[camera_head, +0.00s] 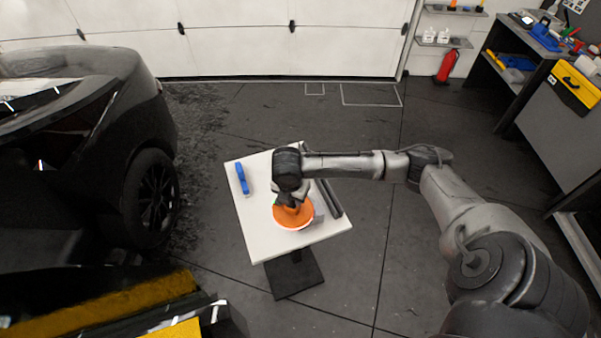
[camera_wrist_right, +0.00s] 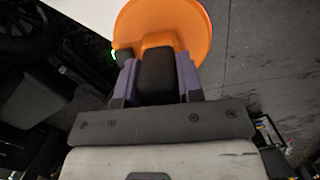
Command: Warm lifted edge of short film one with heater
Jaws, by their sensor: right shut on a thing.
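An orange round heater (camera_head: 293,215) is over the right front part of the small white table (camera_head: 252,215). My right gripper (camera_head: 288,200) reaches down onto it from above. In the right wrist view the heater (camera_wrist_right: 165,22) shows as an orange disc with a dark handle (camera_wrist_right: 156,75). The right gripper's fingers (camera_wrist_right: 156,88) are shut on that handle, and a small green light shows beside it. I cannot tell whether the heater touches the table. I cannot make out short film one or a lifted edge. My left gripper is not in view.
A blue tool (camera_head: 242,179) lies on the table's left side, and dark long pieces (camera_head: 329,197) lie along its right side. A black car (camera_head: 120,130) stands at the left. A workbench with a yellow case (camera_head: 577,84) is at the right. The floor behind the table is clear.

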